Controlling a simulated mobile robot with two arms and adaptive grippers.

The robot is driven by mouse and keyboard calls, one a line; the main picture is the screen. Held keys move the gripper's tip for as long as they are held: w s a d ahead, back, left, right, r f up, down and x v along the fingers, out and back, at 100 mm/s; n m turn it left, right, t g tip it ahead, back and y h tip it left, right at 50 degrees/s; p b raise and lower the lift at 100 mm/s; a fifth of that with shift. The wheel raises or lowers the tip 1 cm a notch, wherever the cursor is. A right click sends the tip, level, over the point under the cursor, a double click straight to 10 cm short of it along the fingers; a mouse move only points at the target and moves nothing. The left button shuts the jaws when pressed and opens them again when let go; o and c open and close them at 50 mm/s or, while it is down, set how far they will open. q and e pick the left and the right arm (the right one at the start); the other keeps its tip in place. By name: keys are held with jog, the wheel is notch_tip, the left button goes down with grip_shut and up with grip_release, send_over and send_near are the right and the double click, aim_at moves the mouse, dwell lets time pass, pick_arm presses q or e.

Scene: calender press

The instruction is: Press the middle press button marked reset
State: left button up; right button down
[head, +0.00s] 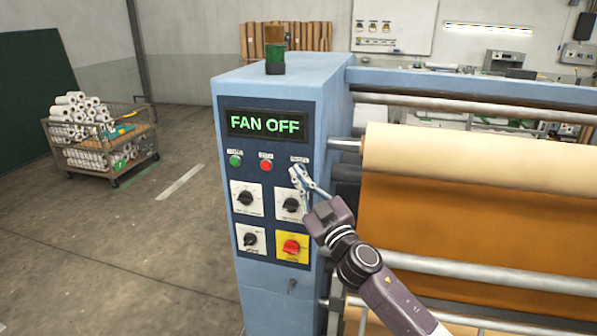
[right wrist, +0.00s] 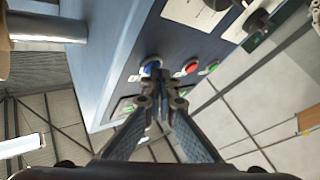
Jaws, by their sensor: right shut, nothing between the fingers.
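The blue press cabinet (head: 285,90) carries a row of push buttons under its display: a green one (head: 235,160) at left, a red one (head: 266,165) in the middle, and a blue one (right wrist: 150,68) that shows in the right wrist view. The labels above them are too small to read. My right gripper (head: 297,174) is shut and empty, in front of the right end of the row, where it hides the blue button in the head view. In the right wrist view its fingertips (right wrist: 160,92) are close to the blue button; contact cannot be told. My left gripper is not in view.
The display (head: 265,124) reads "FAN OFF". Below the buttons are black knobs (head: 246,198) and a red knob on a yellow plate (head: 291,247). Rollers with brown sheet (head: 470,200) lie right of the cabinet. A cart of rolls (head: 100,145) stands left, with free floor between.

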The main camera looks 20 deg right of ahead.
jog(key=shift+s, duration=0.1)
jog(key=shift+s+a, duration=0.4)
jog(key=shift+s, duration=0.2)
jog(key=shift+s+a+p, duration=0.35)
jog(key=shift+s+a, duration=0.4)
jog(key=shift+s, duration=0.3)
jog(key=shift+s+a+p, duration=0.3)
jog(key=shift+s+a, duration=0.4)
jog(key=shift+s, duration=0.3)
